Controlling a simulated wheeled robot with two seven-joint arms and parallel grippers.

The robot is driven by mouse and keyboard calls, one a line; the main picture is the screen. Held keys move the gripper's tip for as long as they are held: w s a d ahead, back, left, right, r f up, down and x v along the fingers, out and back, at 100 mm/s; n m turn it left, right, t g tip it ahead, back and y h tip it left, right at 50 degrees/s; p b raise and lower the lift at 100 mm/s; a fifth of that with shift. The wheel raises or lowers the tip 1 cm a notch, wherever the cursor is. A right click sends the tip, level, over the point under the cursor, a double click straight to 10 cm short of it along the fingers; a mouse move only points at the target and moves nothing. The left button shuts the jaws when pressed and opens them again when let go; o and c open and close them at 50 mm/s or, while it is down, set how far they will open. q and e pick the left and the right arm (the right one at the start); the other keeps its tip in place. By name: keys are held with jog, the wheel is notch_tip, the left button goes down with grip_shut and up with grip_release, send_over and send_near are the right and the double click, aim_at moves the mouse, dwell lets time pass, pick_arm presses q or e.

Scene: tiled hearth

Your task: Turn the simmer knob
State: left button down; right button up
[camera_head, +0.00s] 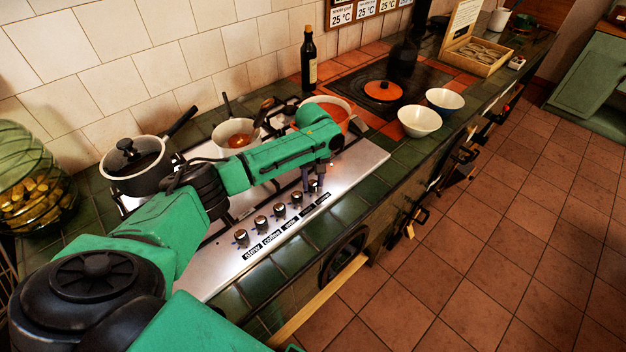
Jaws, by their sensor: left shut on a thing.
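A row of several metal knobs runs along the front of the steel hob (355,163), each with a black label in front. The labels at the near left read "stew" and "coffee"; those farther right are too small to read surely. My left gripper (310,187) points down at the knob (315,184) at the far right end of the row, which I take to be the simmer knob. The gripper is shut on this knob, and its fingers hide part of it. Another knob (296,198) stands free just left of the fingers. My right gripper is out of view.
A black-lidded pot (137,165), a white pan (236,138) and an orange pot (334,108) stand on the hob behind my arm. Two bowls (419,121) and a dark bottle (309,62) stand on the counter. The tiled floor at right is clear.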

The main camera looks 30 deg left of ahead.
pick_arm(q)
jog(key=m+p, duration=0.2)
jog(key=shift+r+m, duration=0.2)
jog(key=shift+m, duration=0.1)
jog(key=m+p, duration=0.1)
jog(key=m, duration=0.2)
jog(key=shift+f+p, duration=0.1)
jog(key=shift+p, duration=0.3)
jog(key=m+p, duration=0.1)
jog(key=m, duration=0.8)
jog(key=shift+m+p, duration=0.3)
jog(key=shift+p, duration=0.1)
jog(key=m, duration=0.4)
jog(key=shift+m, duration=0.3)
jog(key=m, duration=0.9)
jog(key=shift+w, duration=0.1)
jog(key=shift+m+b, duration=0.4)
jog(key=shift+m, duration=1.9)
